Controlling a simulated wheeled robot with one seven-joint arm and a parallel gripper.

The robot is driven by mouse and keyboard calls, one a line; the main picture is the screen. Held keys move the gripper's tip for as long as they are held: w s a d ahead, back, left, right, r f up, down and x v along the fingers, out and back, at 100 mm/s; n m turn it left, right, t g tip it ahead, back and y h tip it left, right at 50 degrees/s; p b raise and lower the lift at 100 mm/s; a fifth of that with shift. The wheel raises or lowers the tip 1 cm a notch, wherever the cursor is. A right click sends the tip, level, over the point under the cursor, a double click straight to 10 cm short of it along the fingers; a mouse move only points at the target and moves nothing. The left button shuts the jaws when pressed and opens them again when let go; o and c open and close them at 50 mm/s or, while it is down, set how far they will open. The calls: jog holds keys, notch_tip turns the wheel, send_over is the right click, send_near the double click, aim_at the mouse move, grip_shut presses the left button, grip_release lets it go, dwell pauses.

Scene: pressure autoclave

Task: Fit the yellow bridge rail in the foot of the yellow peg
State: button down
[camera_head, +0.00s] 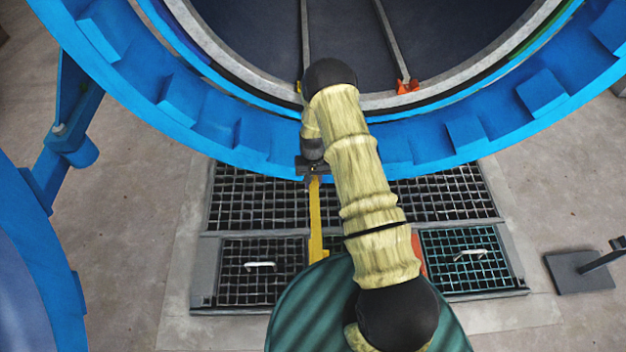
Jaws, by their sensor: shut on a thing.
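The yellow bridge rail (315,215) is a long narrow bar. It hangs below the blue rim, over the floor grating, its near end close to the green rounded surface. My gripper (314,176) is shut on the rail's far end, just at the lower edge of the blue rim. A small yellow bit, which looks like the yellow peg (299,87), shows at the vessel mouth by the left inner rail. My arm hides most of it, and its foot cannot be made out. The held rail is apart from it, on the near side of the rim.
The blue toothed ring (220,130) surrounds the vessel mouth. An orange peg (406,87) stands at the right inner rail (390,40). A red-orange piece (419,256) shows beside my arm. Grating (250,200) lies below; a blue door (35,270) stands left.

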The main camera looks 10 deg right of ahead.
jog(key=shift+f+b, duration=0.4)
jog(key=shift+f, duration=0.25)
jog(key=shift+s+r, duration=0.1)
jog(key=shift+r, duration=0.05)
jog(key=shift+r+p, duration=0.4)
jog(key=shift+p, duration=0.05)
dwell(0.4)
dwell(0.3)
dwell(0.7)
jog(key=shift+f+b, duration=0.9)
jog(key=shift+f, duration=0.65)
dwell(1.0)
jog(key=c, duration=1.1)
grip_release()
jog(key=shift+o, duration=0.2)
